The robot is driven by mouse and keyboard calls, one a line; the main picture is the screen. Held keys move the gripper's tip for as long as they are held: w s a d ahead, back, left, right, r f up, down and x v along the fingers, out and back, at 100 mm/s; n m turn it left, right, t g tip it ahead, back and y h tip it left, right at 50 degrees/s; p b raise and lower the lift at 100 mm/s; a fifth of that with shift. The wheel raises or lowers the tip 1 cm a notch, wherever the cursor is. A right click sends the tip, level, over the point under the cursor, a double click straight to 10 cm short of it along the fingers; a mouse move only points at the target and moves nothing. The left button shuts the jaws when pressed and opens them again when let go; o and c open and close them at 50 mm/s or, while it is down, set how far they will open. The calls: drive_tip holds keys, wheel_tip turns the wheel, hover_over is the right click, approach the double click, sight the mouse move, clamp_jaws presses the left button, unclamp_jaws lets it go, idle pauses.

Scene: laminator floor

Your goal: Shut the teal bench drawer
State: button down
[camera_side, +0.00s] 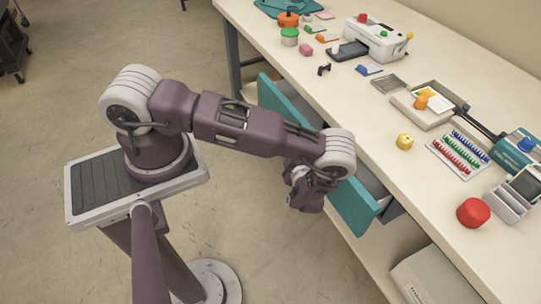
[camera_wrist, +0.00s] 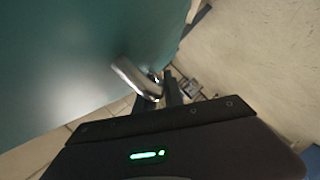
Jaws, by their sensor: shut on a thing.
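The teal bench drawer (camera_side: 354,208) stands pulled out from under the pale bench top, with part of its grey inside showing behind the front panel. Its teal front (camera_wrist: 70,60) fills the left of the wrist view, with a shiny metal bar handle (camera_wrist: 132,77) on it. My gripper (camera_wrist: 166,88) is at the lower end of this handle, its dark fingers shut on it. In the side view my wrist is in front of the drawer's outer face, and my arm hides the middle of the panel. The fingertips and handle are hidden there.
The bench top (camera_side: 300,75) carries a white laminator (camera_side: 376,38), a beige tray (camera_side: 420,112), a yellow ball-like item (camera_side: 405,142), a red lidded item (camera_side: 473,213) and other small things. A pale box (camera_side: 440,275) sits low under the bench.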

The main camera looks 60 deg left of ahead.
drive_tip(key=w, duration=0.7)
drive_tip(key=shift+w+r, duration=0.1)
drive_tip(key=shift+w, duration=0.2)
drive_tip(key=shift+w, duration=0.1)
drive_tip(key=c, duration=1.5)
unclamp_jaws()
drive_tip(key=shift+c, duration=0.2)
drive_tip(key=shift+o, duration=0.4)
